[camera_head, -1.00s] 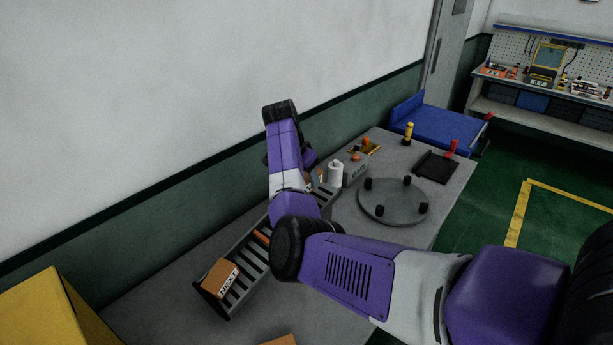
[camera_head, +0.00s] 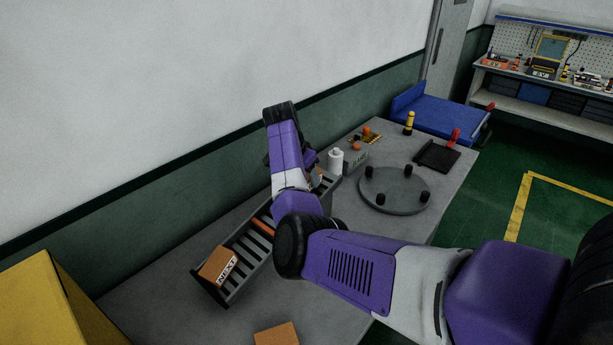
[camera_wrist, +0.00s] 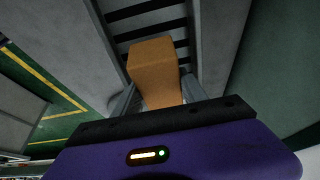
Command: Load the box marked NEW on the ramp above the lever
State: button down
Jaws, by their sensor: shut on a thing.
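In the wrist view, my gripper (camera_wrist: 157,94) is shut on an orange-brown box (camera_wrist: 153,62), with a finger on either side. No marking shows on the faces I see. The box is over or against the dark slats of the ramp; I cannot tell if it touches them. In the head view, my arm hides most of the gripper at the ramp's far end. The slatted ramp (camera_head: 240,272) slopes along the table. A box marked NEXT (camera_head: 218,267) lies at its near end. An orange bar (camera_head: 262,228), possibly the lever, lies across the slats.
Another orange-brown box (camera_head: 277,335) is on the table at the bottom edge. A white bottle (camera_head: 335,160) and a grey control box (camera_head: 355,160) stand beyond the ramp. A round plate with black posts (camera_head: 395,190) is to the right. The wall runs behind.

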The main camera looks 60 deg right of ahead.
jog(key=shift+f, duration=0.4)
dwell(0.3)
jog(key=c, duration=0.6)
grip_release()
jog(key=shift+o, duration=0.2)
jog(key=shift+f, duration=0.1)
jog(key=b+v, duration=0.2)
jog(key=v, duration=0.6)
jog(key=shift+f, duration=0.1)
